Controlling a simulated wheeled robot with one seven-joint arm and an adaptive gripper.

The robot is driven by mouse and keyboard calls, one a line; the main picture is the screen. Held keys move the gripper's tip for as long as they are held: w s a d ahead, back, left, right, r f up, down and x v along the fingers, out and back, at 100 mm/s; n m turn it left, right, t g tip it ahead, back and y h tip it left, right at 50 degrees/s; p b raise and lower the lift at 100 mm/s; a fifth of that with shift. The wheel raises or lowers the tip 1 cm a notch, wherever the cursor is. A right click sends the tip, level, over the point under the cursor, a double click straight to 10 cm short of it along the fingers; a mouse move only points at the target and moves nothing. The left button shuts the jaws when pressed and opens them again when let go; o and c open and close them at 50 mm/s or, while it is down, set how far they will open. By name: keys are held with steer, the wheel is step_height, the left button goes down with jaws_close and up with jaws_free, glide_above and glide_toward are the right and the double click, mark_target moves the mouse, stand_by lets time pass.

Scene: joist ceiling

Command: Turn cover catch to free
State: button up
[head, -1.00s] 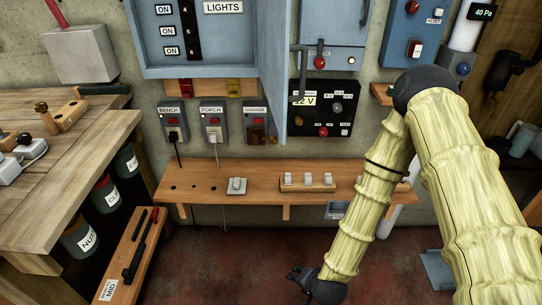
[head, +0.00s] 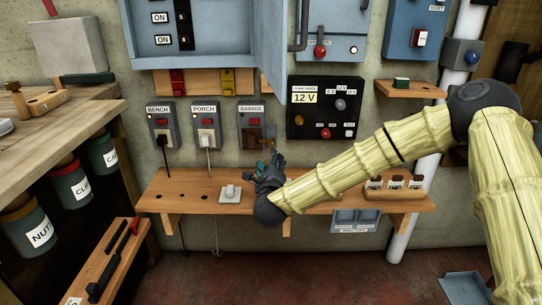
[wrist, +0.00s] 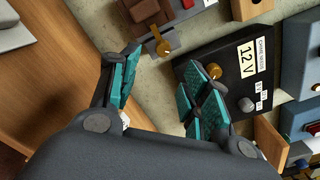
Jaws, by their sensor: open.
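The GARAGE socket box (head: 254,119) is on the wall above the shelf, with a dark brown cover (head: 252,134) on its lower front. In the wrist view the brown cover (wrist: 147,10) is at the top, with a small brass catch (wrist: 163,48) at its edge. I cannot tell which position the catch is in. My gripper (head: 269,162) is just above the shelf, below the GARAGE box. In the wrist view my gripper (wrist: 165,78) has its teal-padded fingers spread apart with nothing between them. The catch lies beyond the fingertips, not touched.
A black 12 V panel (head: 322,121) is right of the GARAGE box. An open blue cabinet door (head: 299,50) juts out above. BENCH (head: 161,121) and PORCH (head: 205,121) boxes are left.

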mark_target(271, 144)
steer(key=w, duration=0.3)
steer(key=w+b, duration=0.1)
steer(key=w, duration=0.3)
steer(key=w+b, duration=0.1)
steer(key=w, duration=0.3)
steer(key=shift+r, duration=0.3)
steer(key=c, duration=1)
